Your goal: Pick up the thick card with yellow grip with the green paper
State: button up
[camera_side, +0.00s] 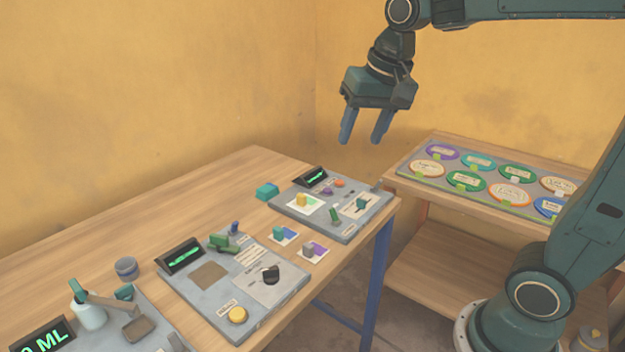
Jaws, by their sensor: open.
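A card with a yellow grip (301,200) lies on the grey panel (358,228) at the table's right end. Its paper looks pale with some green, and the yellow grip stands up from it. My gripper (363,138) is open and empty. It hangs in the air, fingers down, above and to the right of the card, well apart from it.
Two small cards, one with a teal grip (278,232) and one with a grey grip (308,249), lie on the table in front of the panel. A second panel (202,303) stands left. A tray of coloured discs (448,186) sits on the right shelf. The table's back left is clear.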

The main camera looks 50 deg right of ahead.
jog(key=w+d+f+m+g, duration=0.1)
jog(key=w+d+f+m, duration=0.15)
jog(key=w, duration=0.45)
jog(key=w+d+f+m+g, duration=0.1)
jog(key=w+d+f+m, duration=0.2)
jog(key=w, duration=0.5)
jog(key=w+d+f+m+g, duration=0.1)
jog(key=w+d+f+m, duration=0.4)
jog(key=w+f, duration=0.3)
notch_tip(320, 180, down, 2)
jog(key=shift+w+d+m+g, duration=0.3)
jog(key=shift+w+d+m, duration=0.05)
jog(key=shift+d+m, duration=0.1)
jog(key=shift+a, duration=0.1)
send_over(302, 196)
notch_tip(302, 196, down, 8)
jog(key=shift+r, duration=0.1)
jog(key=shift+w+f, duration=0.1)
jog(key=shift+f, duration=0.35)
jog(key=shift+f, duration=0.1)
